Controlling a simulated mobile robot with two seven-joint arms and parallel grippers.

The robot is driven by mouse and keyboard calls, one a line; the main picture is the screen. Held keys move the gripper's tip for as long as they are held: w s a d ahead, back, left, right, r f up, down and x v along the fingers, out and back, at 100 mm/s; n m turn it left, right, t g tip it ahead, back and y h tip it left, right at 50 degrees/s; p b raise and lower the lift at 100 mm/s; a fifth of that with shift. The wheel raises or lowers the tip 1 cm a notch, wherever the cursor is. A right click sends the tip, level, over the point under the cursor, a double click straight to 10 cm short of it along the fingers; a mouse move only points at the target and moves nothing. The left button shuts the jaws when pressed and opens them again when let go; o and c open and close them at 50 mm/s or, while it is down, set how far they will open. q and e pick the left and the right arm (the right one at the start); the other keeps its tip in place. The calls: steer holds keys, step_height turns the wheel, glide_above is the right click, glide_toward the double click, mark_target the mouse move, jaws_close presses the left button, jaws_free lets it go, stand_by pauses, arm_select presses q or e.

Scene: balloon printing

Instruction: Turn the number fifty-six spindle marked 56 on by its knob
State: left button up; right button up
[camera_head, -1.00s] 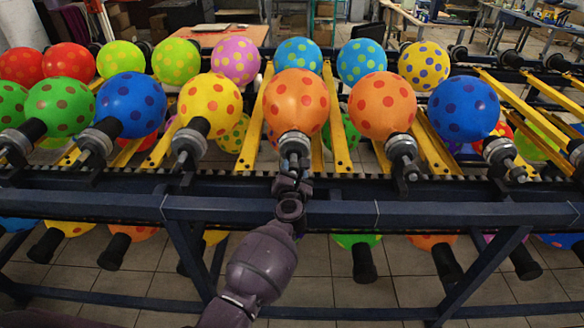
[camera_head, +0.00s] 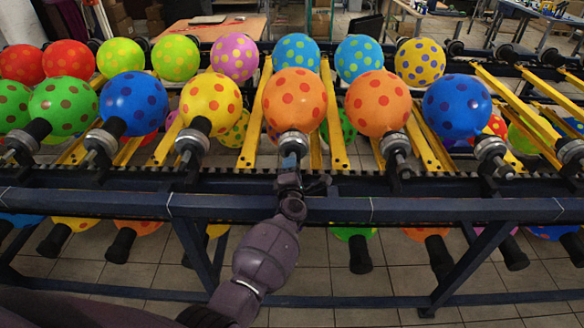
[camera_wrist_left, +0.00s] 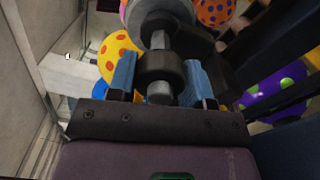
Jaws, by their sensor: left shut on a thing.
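The spindle (camera_head: 293,145) of the middle orange balloon (camera_head: 295,100) points toward me in the head view. No number 56 can be read on it. My left gripper (camera_head: 290,178) reaches up over the blue rail to its near end and hides its knob there. In the left wrist view, the blue fingers of the left gripper (camera_wrist_left: 160,82) stand on either side of the dark knob (camera_wrist_left: 160,67), shut on it. A grey metal tip sticks out of the knob toward the palm. My right gripper is not in view.
A blue rail (camera_head: 420,211) runs across the rack in front of the spindles. Neighbouring spindles with a yellow balloon (camera_head: 210,104) and another orange balloon (camera_head: 378,103) stand close on either side. More balloons hang below, above the tiled floor.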

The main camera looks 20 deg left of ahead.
arm_select(q)
steer(key=shift+m, duration=0.4)
steer(key=o, duration=0.9)
